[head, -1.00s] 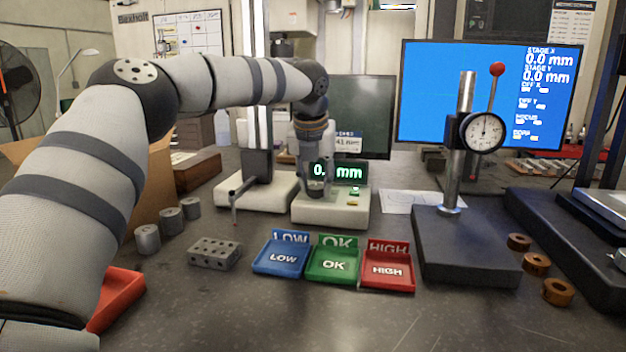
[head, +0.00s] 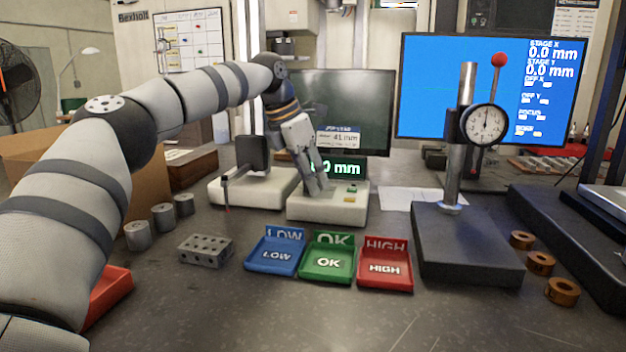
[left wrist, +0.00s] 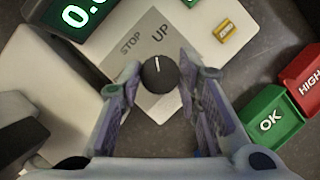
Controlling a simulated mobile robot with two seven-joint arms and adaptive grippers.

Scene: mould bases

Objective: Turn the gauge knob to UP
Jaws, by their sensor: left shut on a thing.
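The gauge (head: 300,207) is a pale box with a dark display (head: 350,168) reading in green mm. In the left wrist view, its round black knob (left wrist: 160,76) sits on a grey plate marked STOP and UP. The knob's white mark points roughly at UP (left wrist: 160,33), leaning slightly towards STOP (left wrist: 130,43). My left gripper (head: 317,188) reaches down onto the gauge, tilted. In the left wrist view its fingers (left wrist: 159,78) stand on both sides of the knob and are shut on it. In the head view the gripper hides the knob. My right gripper is not in view.
Blue LOW (head: 276,256), green OK (head: 328,263) and red HIGH (head: 385,269) trays stand in front of the gauge. A dial indicator stand (head: 468,245) is to the right. A drilled metal block (head: 205,250) is at left.

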